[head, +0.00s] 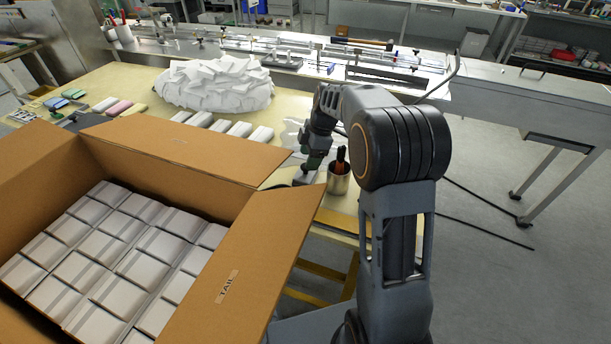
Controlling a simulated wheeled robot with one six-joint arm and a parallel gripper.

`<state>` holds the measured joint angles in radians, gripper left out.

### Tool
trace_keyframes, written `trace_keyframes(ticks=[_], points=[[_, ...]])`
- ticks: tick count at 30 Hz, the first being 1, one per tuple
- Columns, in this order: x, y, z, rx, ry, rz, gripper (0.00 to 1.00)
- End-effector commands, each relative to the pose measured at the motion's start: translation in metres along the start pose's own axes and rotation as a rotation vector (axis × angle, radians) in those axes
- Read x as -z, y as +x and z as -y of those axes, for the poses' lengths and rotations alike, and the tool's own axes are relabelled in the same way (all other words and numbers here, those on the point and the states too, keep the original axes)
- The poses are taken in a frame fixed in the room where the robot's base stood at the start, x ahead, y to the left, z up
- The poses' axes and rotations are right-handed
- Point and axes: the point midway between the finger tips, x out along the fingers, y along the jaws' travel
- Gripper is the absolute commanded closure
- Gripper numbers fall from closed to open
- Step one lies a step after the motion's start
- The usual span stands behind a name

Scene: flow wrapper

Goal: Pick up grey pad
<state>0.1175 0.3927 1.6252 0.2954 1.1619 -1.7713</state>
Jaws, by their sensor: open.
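My gripper (308,168) is at the right part of the yellow table, pointing down, and looks small and dark from here. A small grey block that looks like the grey pad (303,179) lies on the table right under my gripper's tips. The carton flap is close in front of it, and I cannot tell whether the fingers touch it or stand around it. My gripper is open.
A metal cup (339,181) with an orange-handled tool stands just right of my gripper. A large open carton (237,285) full of white packs fills the front left. Several pale pads (240,129) and a white heap (213,84) lie farther back.

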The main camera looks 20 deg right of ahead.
Motion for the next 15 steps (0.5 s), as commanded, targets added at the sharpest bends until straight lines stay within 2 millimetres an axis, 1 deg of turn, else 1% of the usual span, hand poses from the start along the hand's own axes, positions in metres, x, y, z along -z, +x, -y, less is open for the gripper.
trace_keyframes(ticks=[1, 3, 6, 10, 15], points=[[0.001, 0.008, -0.001, 0.003, -0.001, 0.0, 0.38], [0.001, 0.018, -0.001, 0.002, -0.001, 0.0, 0.38], [0.001, 0.027, -0.001, 0.002, -0.001, 0.0, 0.38], [0.001, 0.033, -0.001, 0.0, -0.001, 0.001, 0.38], [0.001, 0.033, -0.001, 0.0, -0.001, 0.001, 0.38]])
